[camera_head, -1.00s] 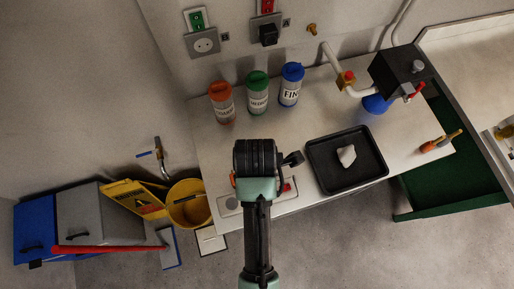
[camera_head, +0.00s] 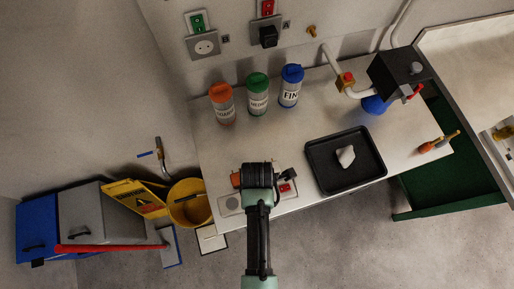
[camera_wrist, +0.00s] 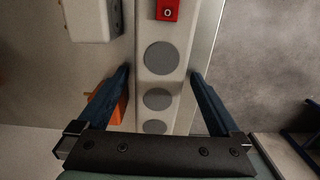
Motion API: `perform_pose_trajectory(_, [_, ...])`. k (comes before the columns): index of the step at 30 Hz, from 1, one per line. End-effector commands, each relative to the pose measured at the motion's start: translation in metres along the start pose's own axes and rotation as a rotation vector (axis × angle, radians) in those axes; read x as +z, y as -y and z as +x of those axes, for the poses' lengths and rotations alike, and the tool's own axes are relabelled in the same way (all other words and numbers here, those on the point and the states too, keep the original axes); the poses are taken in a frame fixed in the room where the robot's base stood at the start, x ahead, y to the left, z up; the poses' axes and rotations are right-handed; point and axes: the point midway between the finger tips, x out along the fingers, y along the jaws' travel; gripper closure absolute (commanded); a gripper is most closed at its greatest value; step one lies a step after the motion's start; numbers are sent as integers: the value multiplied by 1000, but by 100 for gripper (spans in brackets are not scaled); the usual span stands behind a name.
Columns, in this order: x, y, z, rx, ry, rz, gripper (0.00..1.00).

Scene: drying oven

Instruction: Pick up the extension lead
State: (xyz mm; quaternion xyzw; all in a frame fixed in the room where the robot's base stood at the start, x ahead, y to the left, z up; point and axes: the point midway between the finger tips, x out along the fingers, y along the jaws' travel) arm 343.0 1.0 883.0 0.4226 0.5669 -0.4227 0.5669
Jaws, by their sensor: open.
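The extension lead is a pale strip with round grey sockets and a red switch, at the table's front edge. In the head view its left end (camera_head: 230,203) shows, and my arm hides its middle. In the wrist view the lead (camera_wrist: 160,80) runs lengthwise between the two fingers. My gripper (camera_wrist: 160,73) is open, with one dark blue finger on each side of the strip. No contact with the lead is visible. The fingertips are hidden in the head view, under my wrist (camera_head: 257,178).
A black tray (camera_head: 318,178) with a white lump is right of the lead. Orange, green and blue-capped bottles (camera_head: 257,95) stand behind. A yellow bucket (camera_head: 187,203) is left of the table. An orange object (camera_wrist: 118,108) is near the left finger.

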Motion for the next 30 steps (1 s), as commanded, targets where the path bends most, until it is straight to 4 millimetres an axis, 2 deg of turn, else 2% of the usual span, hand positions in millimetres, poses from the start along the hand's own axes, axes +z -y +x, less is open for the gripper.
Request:
perform_pose_trajectory(4, [0, 0, 0, 1, 0, 0, 0])
perform_pose_trajectory(18, [0, 0, -1, 1, 0, 0, 85])
perform_pose_trajectory(21, [0, 0, -1, 1, 0, 0, 100])
perform_pose_trajectory(30, [0, -1, -3, 3, 1, 0, 100])
